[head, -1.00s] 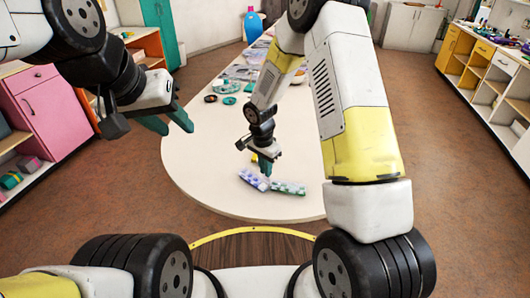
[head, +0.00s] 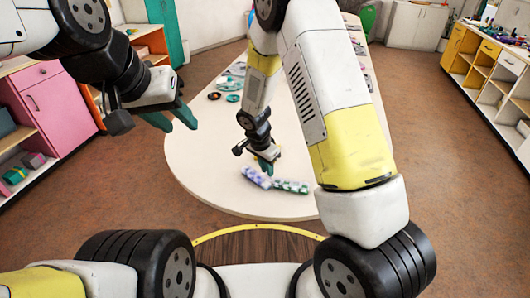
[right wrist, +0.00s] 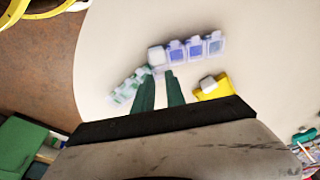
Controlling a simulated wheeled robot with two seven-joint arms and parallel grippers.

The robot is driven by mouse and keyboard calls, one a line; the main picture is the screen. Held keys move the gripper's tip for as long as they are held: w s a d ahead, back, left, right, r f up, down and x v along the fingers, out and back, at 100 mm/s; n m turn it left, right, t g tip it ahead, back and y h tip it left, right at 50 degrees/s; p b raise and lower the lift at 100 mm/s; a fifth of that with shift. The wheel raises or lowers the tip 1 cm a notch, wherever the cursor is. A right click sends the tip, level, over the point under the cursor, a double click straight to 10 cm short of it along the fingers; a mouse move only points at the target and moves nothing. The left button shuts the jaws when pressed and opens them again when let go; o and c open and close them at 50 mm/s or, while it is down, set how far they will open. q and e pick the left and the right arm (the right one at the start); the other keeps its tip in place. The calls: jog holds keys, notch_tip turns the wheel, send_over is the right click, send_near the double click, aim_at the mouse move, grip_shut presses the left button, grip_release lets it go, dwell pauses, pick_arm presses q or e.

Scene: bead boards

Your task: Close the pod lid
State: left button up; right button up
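A pod organiser in two rows lies on the pale table. Its purple-blue row (head: 256,177) and green row (head: 291,186) meet at an angle. In the right wrist view, the purple-blue row (right wrist: 196,48) runs to the upper right and the green row (right wrist: 128,87) to the lower left. A whitish cell (right wrist: 156,55) sits where they meet; whether its lid is up I cannot tell. My right gripper (head: 266,170) is above the organiser, fingers a little apart and empty, tips near that junction (right wrist: 159,76). My left gripper (head: 172,119) is open and empty, off the table's left side.
A yellow block with a white piece (right wrist: 212,88) lies near my right fingers. Dark and teal round items (head: 231,98) lie farther back on the table (head: 210,150). A pink cabinet (head: 55,105) stands left. The table's front edge is clear.

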jog(key=shift+o, duration=1.3)
jog(key=v, duration=0.7)
jog(key=shift+r, duration=0.4)
